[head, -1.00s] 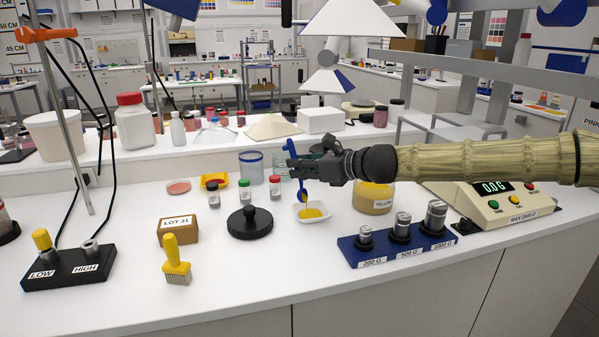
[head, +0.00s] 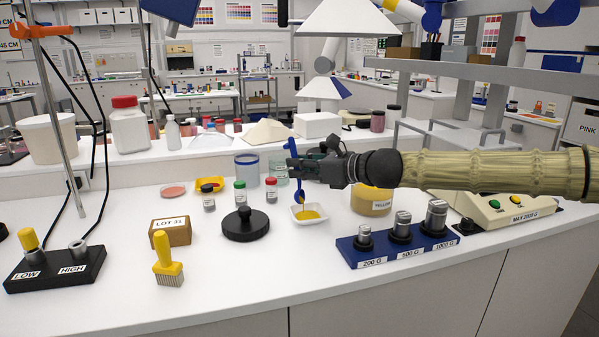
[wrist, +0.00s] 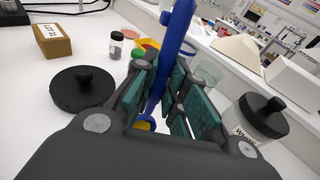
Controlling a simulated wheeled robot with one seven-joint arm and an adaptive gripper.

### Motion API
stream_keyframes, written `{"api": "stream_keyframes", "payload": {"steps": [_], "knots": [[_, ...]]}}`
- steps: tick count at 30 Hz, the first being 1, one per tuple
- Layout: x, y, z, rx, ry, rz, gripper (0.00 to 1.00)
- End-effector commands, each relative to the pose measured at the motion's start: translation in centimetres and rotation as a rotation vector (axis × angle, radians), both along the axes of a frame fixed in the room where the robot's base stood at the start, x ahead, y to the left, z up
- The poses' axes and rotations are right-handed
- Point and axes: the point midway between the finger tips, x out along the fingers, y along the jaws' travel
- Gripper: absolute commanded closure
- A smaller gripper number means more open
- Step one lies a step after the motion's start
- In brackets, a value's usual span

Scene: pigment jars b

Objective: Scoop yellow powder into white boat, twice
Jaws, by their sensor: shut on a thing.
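My gripper (head: 296,169) is shut on the upright handle of a blue scoop (head: 293,148), seen between the finger pads in the wrist view (wrist: 174,45). The scoop's lower end is right over the white boat (head: 297,222); I cannot tell if it touches. Yellow powder (head: 311,215) lies in the boat, and a patch of yellow shows below the fingers in the wrist view (wrist: 143,125). The yellow powder jar (head: 371,205), labelled YELLOW, stands right of the boat, its top partly hidden behind my arm.
A blue weight stand (head: 395,250) and a balance (head: 500,209) are at the right. A black round knobbed piece (head: 245,226), small vials and the LOT 31 block (head: 170,232) stand left. A brush (head: 168,262) stands in front. A black-lidded jar (wrist: 257,125) is beside my gripper.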

Motion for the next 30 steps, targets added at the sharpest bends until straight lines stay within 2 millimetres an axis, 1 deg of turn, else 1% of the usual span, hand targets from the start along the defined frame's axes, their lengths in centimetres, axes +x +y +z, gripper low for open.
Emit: {"api": "stream_keyframes", "payload": {"steps": [1, 30], "knots": [[-0.01, -0.05, -0.26, 0.004, -0.001, 0.0, 1.0], [-0.29, -0.82, -0.15, 0.077, -0.029, -0.001, 1.0]]}}
